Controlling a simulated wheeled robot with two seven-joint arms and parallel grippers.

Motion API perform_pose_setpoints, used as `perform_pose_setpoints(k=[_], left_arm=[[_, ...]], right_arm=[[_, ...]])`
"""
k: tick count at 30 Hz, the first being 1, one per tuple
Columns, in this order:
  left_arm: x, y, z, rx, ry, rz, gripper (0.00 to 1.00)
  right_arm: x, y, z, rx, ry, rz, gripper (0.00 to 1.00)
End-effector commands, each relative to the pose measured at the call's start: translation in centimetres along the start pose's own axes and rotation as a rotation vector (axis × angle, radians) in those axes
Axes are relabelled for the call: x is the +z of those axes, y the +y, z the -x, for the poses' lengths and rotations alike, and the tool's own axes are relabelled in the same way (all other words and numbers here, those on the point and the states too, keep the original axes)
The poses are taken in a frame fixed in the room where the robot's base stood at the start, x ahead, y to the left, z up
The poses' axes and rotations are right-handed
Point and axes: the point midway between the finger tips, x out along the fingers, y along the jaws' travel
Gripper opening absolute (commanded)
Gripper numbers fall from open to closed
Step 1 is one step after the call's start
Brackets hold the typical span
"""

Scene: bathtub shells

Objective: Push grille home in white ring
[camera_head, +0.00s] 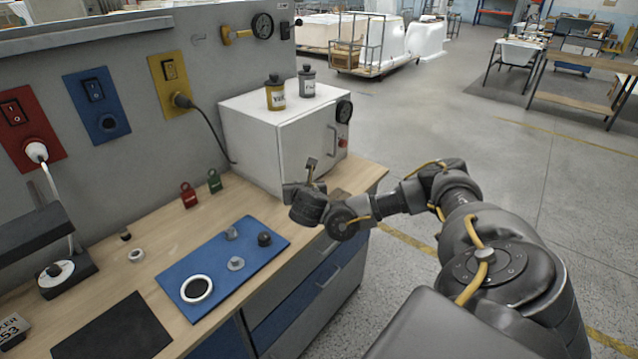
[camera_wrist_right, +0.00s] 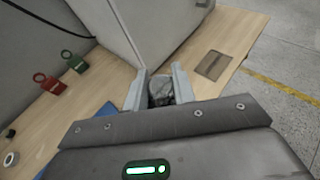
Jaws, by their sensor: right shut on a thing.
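The white ring (camera_head: 197,289) lies on the blue mat (camera_head: 210,261) at its near left end. Its inside is dark; I cannot tell whether that is a grille or an opening. My right gripper (camera_head: 311,170) is above the right end of the bench, in front of the white cabinet, well away from the ring. In the wrist view my right gripper (camera_wrist_right: 159,88) is shut on a small dark grey part (camera_wrist_right: 161,93), mostly hidden between the fingers. I cannot tell whether this is the grille. My left gripper is out of view.
A grey disc (camera_head: 236,264), a grey fitting (camera_head: 231,233) and a black knob (camera_head: 264,239) lie on the mat. The white cabinet (camera_head: 271,146) bears two bottles. A dark pad (camera_head: 113,334) lies front left.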

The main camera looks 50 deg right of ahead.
Motion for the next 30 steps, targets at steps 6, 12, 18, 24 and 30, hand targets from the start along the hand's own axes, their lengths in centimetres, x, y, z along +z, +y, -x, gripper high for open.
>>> perform_pose_setpoints(k=[6, 12, 18, 24, 30], left_arm=[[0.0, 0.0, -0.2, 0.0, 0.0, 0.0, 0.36], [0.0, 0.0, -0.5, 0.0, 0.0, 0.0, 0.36], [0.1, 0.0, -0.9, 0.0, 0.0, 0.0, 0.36], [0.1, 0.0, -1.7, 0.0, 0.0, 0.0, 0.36], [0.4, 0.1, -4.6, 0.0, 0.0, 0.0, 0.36]], right_arm=[[0.3, 3.8, 2.4, 0.085, -0.002, 0.034, 0.02], [0.4, 7.3, 5.0, 0.171, 0.001, 0.068, 0.02], [0.6, 10.6, 7.8, 0.258, 0.003, 0.104, 0.02], [0.6, 13.7, 10.7, 0.348, 0.006, 0.137, 0.02], [-0.4, 17.8, 15.5, 0.494, 0.011, 0.185, 0.02]])
